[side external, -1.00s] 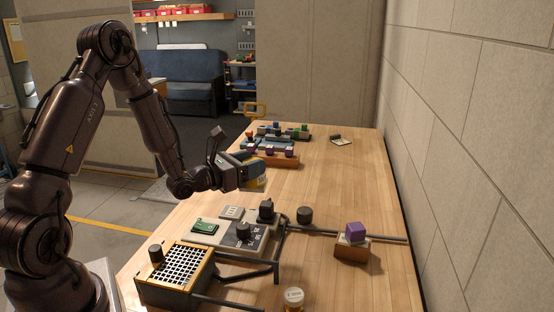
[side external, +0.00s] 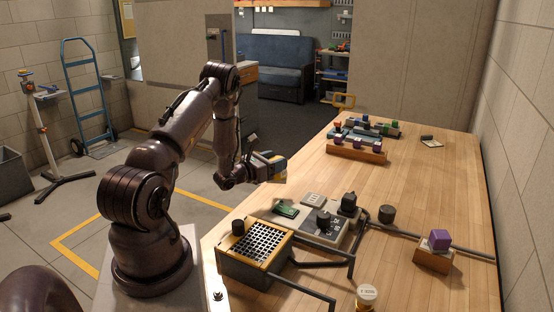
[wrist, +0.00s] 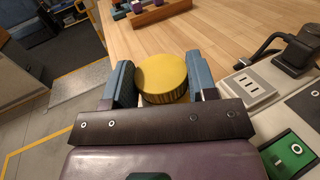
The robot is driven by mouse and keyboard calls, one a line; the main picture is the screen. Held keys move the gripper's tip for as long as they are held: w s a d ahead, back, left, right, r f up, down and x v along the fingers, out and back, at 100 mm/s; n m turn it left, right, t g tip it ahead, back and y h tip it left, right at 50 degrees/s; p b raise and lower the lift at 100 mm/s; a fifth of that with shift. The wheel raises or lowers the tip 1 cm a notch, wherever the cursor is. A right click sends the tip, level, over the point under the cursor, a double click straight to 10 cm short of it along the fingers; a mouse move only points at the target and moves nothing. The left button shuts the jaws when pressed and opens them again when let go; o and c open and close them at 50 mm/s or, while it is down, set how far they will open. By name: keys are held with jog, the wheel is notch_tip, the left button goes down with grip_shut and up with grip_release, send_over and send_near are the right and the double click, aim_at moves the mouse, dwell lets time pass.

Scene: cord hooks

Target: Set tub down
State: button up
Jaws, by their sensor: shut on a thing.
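The tub (wrist: 161,78) has a round, ridged yellow lid, seen from above in the wrist view. My gripper (wrist: 160,85) is shut on it, with one blue-grey finger on each side. In the side external view my gripper (side external: 272,164) is above the left edge of the wooden table (side external: 410,190). There the tub is mostly hidden by the fingers. The tub's underside is hidden.
A rack with purple-topped blocks (side external: 357,150) stands farther back. A control panel (side external: 325,222), a yellow-framed grid box (side external: 258,250) and dark rails are nearer. A small capped jar (side external: 367,296) stands at the front.

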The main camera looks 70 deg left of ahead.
jog(key=shift+f, duration=2.55)
jog(key=shift+f, duration=0.6)
jog(key=o, duration=1.3)
jog(key=shift+c, duration=0.2)
jog(key=v, duration=1.3)
